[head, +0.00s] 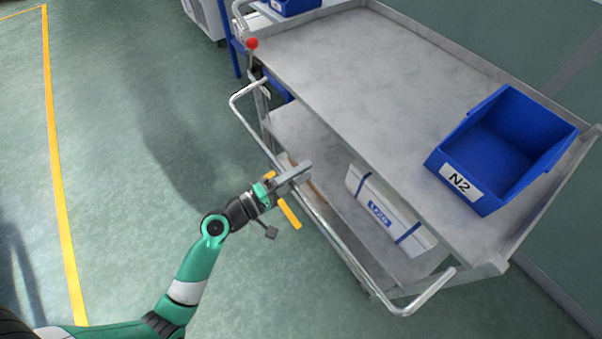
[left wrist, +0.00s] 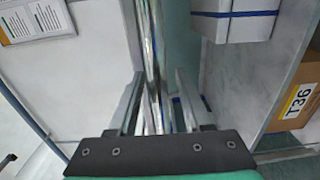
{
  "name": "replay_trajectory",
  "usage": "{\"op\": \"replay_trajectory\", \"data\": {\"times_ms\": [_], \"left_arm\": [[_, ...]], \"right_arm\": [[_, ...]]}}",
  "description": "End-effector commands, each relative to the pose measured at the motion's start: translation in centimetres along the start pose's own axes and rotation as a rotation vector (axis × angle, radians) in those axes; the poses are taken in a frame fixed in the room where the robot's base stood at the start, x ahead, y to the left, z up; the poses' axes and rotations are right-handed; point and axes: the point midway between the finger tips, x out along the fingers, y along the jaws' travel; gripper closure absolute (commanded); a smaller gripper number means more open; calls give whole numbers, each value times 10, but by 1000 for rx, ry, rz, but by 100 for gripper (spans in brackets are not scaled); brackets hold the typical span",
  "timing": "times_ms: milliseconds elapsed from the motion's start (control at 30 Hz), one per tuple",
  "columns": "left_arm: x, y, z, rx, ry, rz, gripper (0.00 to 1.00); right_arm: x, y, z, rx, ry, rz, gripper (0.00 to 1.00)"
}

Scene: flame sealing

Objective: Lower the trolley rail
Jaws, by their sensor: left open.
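The trolley (head: 370,60) is a grey metal cart with an upper and a lower shelf. Its rail (head: 432,290) is a bent silver bar running along the long side that faces me, standing out from the shelves at both ends. My left gripper (head: 299,174) is at the middle part of the rail, with its fingers reaching over towards the lower shelf. In the left wrist view the shiny rail (left wrist: 153,50) runs lengthwise between the two fingers (left wrist: 158,103). The fingers are apart; contact with the bar cannot be told. My right gripper is not in view.
A blue bin (head: 515,145) marked N2 stands on the top shelf. A white box (head: 385,213) with blue straps lies on the lower shelf. A red knob (head: 252,43) is at the upper left corner. Green floor left of the trolley is clear.

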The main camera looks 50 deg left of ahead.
Motion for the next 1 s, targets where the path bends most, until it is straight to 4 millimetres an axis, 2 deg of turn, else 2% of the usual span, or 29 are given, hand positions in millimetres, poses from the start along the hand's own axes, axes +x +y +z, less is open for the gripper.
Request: {"op": "replay_trajectory", "data": {"times_ms": [200,467,1000], "left_arm": [[0,0,0,0,1,0,52],[0,0,0,0,0,0,99],[0,0,0,0,0,0,100]], "right_arm": [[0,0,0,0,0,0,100],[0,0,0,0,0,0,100],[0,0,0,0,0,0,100]]}}
